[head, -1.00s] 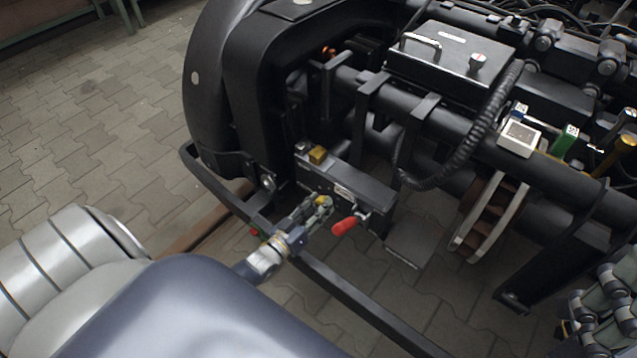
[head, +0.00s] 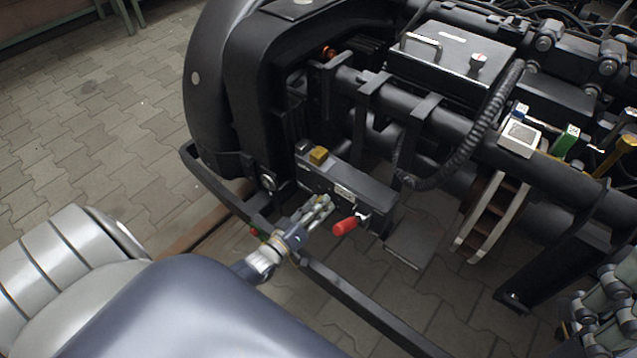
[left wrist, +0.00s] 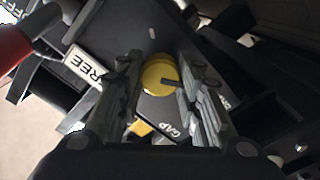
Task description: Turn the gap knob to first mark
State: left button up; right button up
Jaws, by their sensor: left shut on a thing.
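The gap knob (left wrist: 158,74) is a round yellow knob with a dark pointer line, beside a "GAP" label (left wrist: 170,131) in the left wrist view. My left gripper (left wrist: 158,88) has its fingers on both sides of the knob and is shut on it. In the head view my left gripper (head: 325,202) is at the front face of the dark box (head: 365,184), and the knob is hidden there. I cannot make out the marks around the knob. Part of my right gripper (head: 603,315) shows at the lower right edge, apart from the box; its jaw state is unclear.
A red-handled lever (head: 345,226) sits close to the right of my left gripper, near a "FREE" label (left wrist: 83,66). A yellow block (head: 319,154) is on top of the box. A dark rail (head: 350,300) runs below.

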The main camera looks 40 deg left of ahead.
pick_arm(q)
jog(key=shift+w+a+r, duration=0.1)
jog(key=shift+r, duration=0.05)
jog(key=o, duration=1.1)
jog(key=shift+r, duration=0.1)
jog(key=shift+a, duration=0.1)
jog(key=s, duration=0.8)
jog(key=s+a, duration=0.1)
jog(key=s, duration=0.3)
